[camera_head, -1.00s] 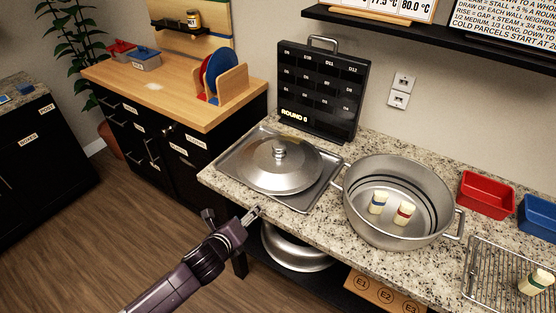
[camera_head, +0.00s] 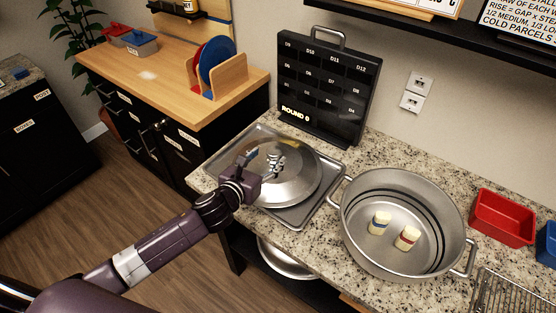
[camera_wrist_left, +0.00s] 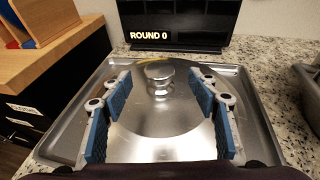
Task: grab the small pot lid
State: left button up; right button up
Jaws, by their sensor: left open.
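The pot lid (camera_head: 300,180) is a shiny steel dome with a round knob on top. It lies on a metal tray (camera_head: 327,198) on the granite counter. My left gripper (camera_head: 274,160) is over the lid at knob height in the head view and hides part of the lid. In the left wrist view the lid's knob (camera_wrist_left: 159,78) stands centred between and beyond the two blue-padded fingers of my left gripper (camera_wrist_left: 160,105). The fingers are wide apart and hold nothing. My right gripper is not in view.
A large steel pot (camera_head: 362,255) with two small jars (camera_head: 379,223) inside stands right of the tray. A black "ROUND 0" board (camera_head: 325,85) stands behind the tray. Red (camera_head: 502,217) and blue (camera_head: 546,243) bins and a wire rack (camera_head: 510,292) are farther right.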

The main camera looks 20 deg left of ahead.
aim_at(273, 152)
pick_arm(q)
jog(key=shift+w, duration=0.55)
jog(key=p+x, duration=0.1)
jog(key=x, duration=0.2)
jog(key=shift+w+f, duration=0.1)
jog(key=shift+f, duration=0.1)
jog(key=shift+w+d+f, duration=0.1)
jog(key=shift+w, duration=0.2)
jog(key=shift+w+f, duration=0.15)
jog(key=shift+w, duration=0.2)
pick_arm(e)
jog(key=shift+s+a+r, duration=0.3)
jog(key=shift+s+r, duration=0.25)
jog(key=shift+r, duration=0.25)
pick_arm(q)
jog(key=shift+c, duration=0.3)
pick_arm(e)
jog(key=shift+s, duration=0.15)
pick_arm(q)
jog(key=c, duration=0.5)
grip_shut()
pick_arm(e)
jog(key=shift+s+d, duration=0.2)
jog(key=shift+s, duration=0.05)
